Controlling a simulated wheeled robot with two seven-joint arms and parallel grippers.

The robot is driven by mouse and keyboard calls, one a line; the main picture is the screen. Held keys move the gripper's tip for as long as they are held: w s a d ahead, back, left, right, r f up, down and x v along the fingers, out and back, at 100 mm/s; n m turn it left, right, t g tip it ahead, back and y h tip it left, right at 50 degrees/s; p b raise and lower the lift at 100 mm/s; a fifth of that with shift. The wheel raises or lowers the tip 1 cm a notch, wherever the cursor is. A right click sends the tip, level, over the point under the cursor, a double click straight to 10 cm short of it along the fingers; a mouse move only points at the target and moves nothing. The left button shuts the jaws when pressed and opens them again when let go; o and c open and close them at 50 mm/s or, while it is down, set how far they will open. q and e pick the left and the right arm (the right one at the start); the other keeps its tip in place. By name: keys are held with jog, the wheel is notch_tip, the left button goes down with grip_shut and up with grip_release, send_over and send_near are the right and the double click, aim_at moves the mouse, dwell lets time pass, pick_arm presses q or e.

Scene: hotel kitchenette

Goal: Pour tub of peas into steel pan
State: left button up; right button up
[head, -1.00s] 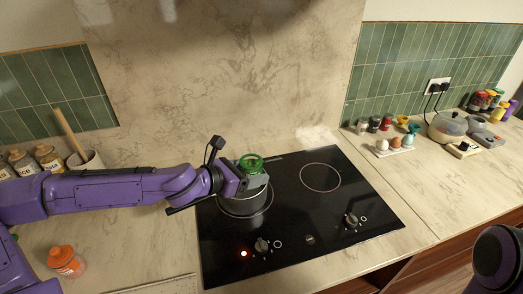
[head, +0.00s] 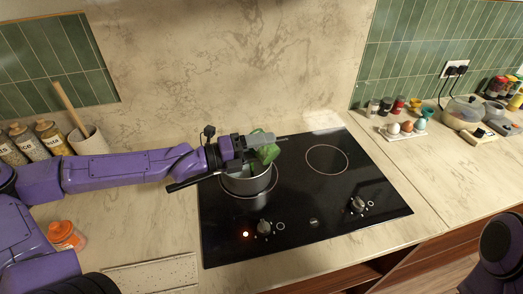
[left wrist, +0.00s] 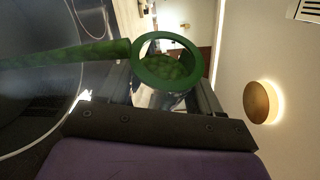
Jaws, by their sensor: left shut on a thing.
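My left gripper (head: 262,145) is shut on the green tub of peas (head: 265,153) and holds it tilted above the steel pan (head: 249,187). The pan stands on the hob's left ring, its dark handle pointing left under my wrist. In the left wrist view, the tub's green rim (left wrist: 144,75) faces the camera, with peas (left wrist: 165,68) inside. A textured green band, which looks like a stream of peas (left wrist: 70,53), runs from the rim towards the hob. The pan's contents are mostly hidden. My right gripper is out of view.
The black hob (head: 320,205) has a free right ring (head: 327,159) and a red light at its front left. Eggs and jars stand on the right counter.

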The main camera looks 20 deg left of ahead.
pick_arm(q)
jog(key=shift+a+f+n, duration=0.1)
jog(key=shift+f+n, duration=0.25)
jog(key=shift+n, duration=0.15)
jog(key=shift+a+r+n+t+h+b, duration=0.1)
jog(key=shift+r+n+t+h+b, duration=0.2)
jog(key=shift+n, duration=0.3)
jog(key=n, duration=0.1)
jog(key=b, duration=0.1)
jog(key=n, duration=0.1)
jog(key=shift+w+a+r+n+t+h, duration=0.25)
jog(key=shift+a+n+t+h, duration=0.05)
jog(key=shift+a+t, duration=0.1)
jog(key=n, duration=0.1)
jog(key=b, duration=0.1)
jog(key=n+t+b, duration=0.1)
jog(key=shift+w+a+r+n, duration=0.1)
jog(key=shift+a+r+n, duration=0.15)
jog(key=shift+r+n, duration=0.1)
jog(key=shift+w+a+r+n+t+b, duration=0.15)
jog(key=shift+a+n+t+b, duration=0.2)
jog(key=shift+n+b, duration=0.5)
jog(key=shift+r+n+t, duration=0.15)
jog(key=shift+n+t, duration=0.1)
jog(key=shift+n, duration=0.05)
jog(key=shift+r, duration=0.1)
